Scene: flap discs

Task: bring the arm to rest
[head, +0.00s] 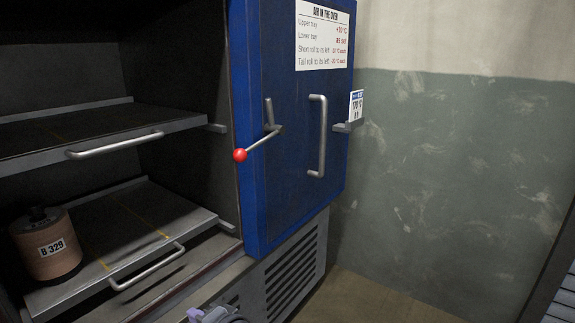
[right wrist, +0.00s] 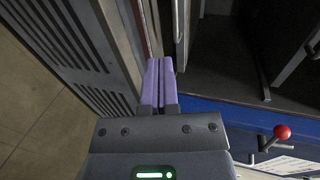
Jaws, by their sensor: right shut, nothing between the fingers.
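My right gripper (head: 196,316) shows only at the bottom edge of the head view, below the oven front. In the right wrist view its purple fingers (right wrist: 158,80) are pressed together with nothing between them. They are close to the oven's vented lower front and the edge of its opening; I cannot tell whether they touch it. My left gripper is in neither view.
The blue oven door (head: 290,120) stands open, with a red-knobbed lever (head: 240,155). Inside are an upper tray (head: 100,135) and a lower tray (head: 135,222). A roll labelled B 329 (head: 46,262) stands on the lower tray. Floor (head: 375,300) lies clear at right.

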